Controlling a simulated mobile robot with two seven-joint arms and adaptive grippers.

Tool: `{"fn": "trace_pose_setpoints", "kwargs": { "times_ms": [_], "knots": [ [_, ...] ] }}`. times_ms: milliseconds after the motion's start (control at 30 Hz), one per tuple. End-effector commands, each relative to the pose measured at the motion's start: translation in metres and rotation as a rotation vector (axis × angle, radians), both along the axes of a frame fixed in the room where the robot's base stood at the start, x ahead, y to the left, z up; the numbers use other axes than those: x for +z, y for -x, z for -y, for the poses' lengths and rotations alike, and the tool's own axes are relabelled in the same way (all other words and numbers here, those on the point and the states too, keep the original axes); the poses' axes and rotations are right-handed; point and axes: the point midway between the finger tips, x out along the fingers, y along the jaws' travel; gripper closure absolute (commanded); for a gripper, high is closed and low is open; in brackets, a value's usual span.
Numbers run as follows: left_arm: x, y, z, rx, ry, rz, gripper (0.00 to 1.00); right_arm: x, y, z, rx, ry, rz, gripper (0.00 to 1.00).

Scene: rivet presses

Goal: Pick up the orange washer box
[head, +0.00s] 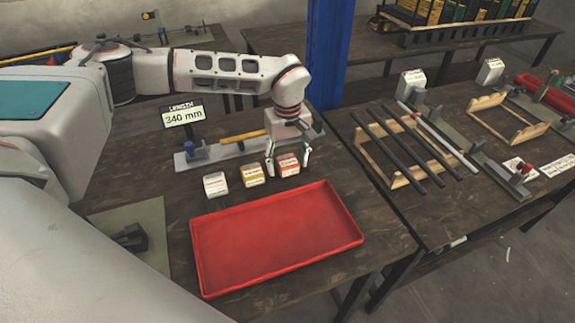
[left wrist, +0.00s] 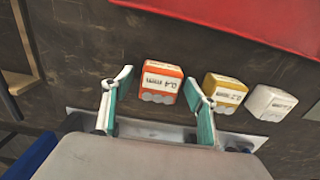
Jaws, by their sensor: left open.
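The orange washer box (head: 288,166) stands on the dark table at the right end of a row of three small boxes. In the left wrist view it (left wrist: 160,83) shows a white label reading "0.4 mm". My left gripper (head: 287,168) is open and empty, reaching down over the orange box. In the left wrist view its fingertips (left wrist: 158,80) lie on either side of the box, apparently clear of it. Whether they are low enough to flank it fully I cannot tell. My right gripper is not in view.
A yellow box (head: 252,175) and a white box (head: 215,184) stand to the left. A red tray (head: 275,240) lies in front, empty. Behind is a grey fixture with a yellow bar (head: 242,136) and a "340 mm" sign (head: 183,116).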

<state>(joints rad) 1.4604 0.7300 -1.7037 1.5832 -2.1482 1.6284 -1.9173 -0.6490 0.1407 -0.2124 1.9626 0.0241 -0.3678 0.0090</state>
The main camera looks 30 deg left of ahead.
Motion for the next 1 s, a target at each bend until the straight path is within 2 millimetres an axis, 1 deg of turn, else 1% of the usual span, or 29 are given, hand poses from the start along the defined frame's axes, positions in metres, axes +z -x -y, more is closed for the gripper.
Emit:
{"fn": "trace_pose_setpoints", "kwargs": {
  "times_ms": [33,200,533,667,767,867,1000],
  "knots": [
    [0.000,0.000,0.000,0.000,0.000,0.000,0.42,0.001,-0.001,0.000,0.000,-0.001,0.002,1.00],
    [0.000,0.000,0.000,0.000,-0.001,-0.001,0.86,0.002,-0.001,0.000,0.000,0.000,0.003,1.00],
    [0.001,0.000,0.000,-0.001,0.000,0.000,0.86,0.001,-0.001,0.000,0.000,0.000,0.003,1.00],
    [0.007,0.000,0.000,-0.001,0.000,0.001,0.86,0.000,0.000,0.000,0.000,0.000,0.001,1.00],
    [0.017,-0.001,0.000,-0.001,-0.001,0.002,0.86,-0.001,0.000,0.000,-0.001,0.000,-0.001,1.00],
    [0.032,-0.001,0.000,-0.001,0.000,0.004,0.86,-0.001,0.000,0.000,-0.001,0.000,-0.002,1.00],
    [0.065,-0.001,0.000,-0.001,0.000,0.006,0.86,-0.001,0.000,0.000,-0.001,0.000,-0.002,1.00]
  ]
}}
